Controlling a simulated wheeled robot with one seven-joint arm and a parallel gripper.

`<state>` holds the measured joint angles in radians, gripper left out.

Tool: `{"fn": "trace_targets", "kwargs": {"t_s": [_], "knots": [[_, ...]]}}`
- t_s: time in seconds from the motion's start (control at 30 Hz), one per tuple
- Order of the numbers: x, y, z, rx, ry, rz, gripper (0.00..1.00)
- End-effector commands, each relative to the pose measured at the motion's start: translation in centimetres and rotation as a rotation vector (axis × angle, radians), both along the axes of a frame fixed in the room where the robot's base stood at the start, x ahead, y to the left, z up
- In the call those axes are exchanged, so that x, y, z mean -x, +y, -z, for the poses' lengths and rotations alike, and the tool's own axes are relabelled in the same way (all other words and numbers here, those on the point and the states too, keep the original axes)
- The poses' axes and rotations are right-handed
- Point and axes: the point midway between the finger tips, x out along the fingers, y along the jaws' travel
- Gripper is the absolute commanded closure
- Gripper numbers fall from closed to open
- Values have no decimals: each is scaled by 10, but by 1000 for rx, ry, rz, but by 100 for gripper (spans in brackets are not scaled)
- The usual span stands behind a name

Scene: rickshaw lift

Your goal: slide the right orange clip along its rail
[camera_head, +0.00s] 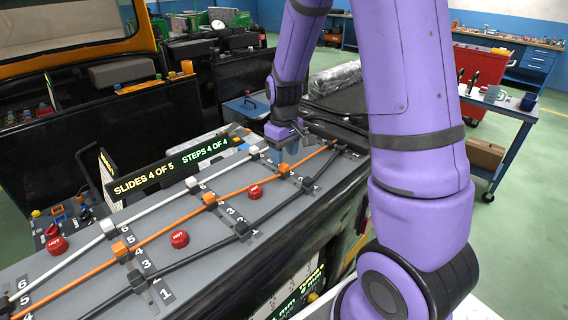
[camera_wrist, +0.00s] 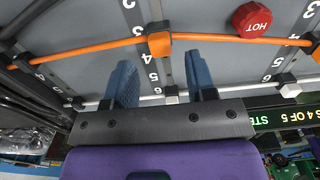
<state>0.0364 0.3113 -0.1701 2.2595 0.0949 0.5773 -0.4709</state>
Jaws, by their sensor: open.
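The right orange clip (camera_head: 284,168) sits on the orange rail (camera_head: 245,187) of the grey panel, nearest my gripper. In the wrist view the orange clip (camera_wrist: 159,44) lies just beyond the gap between my blue fingertips. My gripper (camera_head: 287,151) hangs low over the panel beside that clip, in the head view slightly above and behind it. It is open, with a finger to either side in the wrist view (camera_wrist: 160,68) and no object visibly gripped. A white clip (camera_wrist: 171,95) on the white rail shows between the fingers. Fingertip height above the panel is unclear.
Two more orange clips (camera_head: 209,198) sit farther left on the orange rail. A white rail (camera_head: 160,205) and a black rail (camera_head: 185,260) run alongside. Red HOT knobs (camera_head: 255,191) stand between the rails. A lit sign (camera_head: 165,172) reads SLIDES 4 OF 5, STEPS 4 OF 4.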

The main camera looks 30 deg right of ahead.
Motion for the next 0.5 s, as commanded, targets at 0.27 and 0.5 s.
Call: {"fn": "trace_targets", "kwargs": {"t_s": [0.27,0.5], "knots": [[0,0,33,0,1,0,49],[0,0,38,0,0,0,49]]}}
